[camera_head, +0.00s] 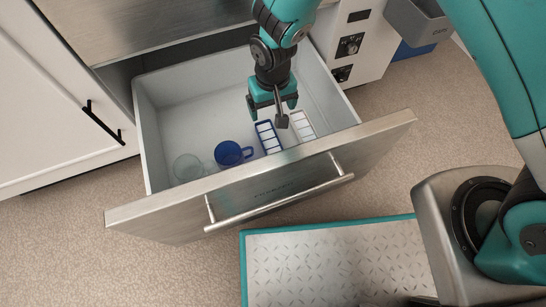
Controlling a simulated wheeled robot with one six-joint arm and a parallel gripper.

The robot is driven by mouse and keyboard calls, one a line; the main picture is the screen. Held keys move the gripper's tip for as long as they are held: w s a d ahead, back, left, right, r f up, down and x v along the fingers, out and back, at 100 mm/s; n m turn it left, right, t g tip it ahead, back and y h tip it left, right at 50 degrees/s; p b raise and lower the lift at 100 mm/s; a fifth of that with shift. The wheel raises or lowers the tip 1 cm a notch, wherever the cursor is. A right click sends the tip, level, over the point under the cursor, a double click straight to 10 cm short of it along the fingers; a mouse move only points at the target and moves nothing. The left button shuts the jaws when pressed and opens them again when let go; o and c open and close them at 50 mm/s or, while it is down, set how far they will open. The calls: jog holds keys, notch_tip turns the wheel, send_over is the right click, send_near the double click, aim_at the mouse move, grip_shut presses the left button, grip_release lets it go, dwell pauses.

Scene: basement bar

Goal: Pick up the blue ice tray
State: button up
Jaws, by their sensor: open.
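The blue ice tray (268,138) lies in the open drawer, near its front wall. It is long and narrow, with a blue rim and pale compartments. My gripper (273,106) is open and empty, pointing down above the drawer, just behind the tray in the picture. One finger overlaps the view close to the tray's right side. I cannot tell the exact height of the gripper over it.
A blue mug (229,153) stands left of the tray, and a clear glass cup (188,167) is farther left. A similar pale tray (302,125) lies to the right. The drawer front (150,218) with its bar handle (280,203) bounds the space. The drawer's back left is empty.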

aim_at(272, 145)
notch_tip(272, 145, down, 16)
jog(key=b, duration=0.7)
jog(key=shift+s+r+b, duration=0.1)
jog(key=shift+r+b, duration=0.05)
jog(key=shift+b, duration=0.15)
jog(key=f+b, duration=0.4)
jog(key=f, duration=0.1)
jog(key=shift+s+d+f, duration=0.1)
jog(key=shift+s+f, duration=0.05)
jog(key=shift+s, duration=0.1)
jog(key=c, duration=1)
jog(key=shift+r, duration=0.25)
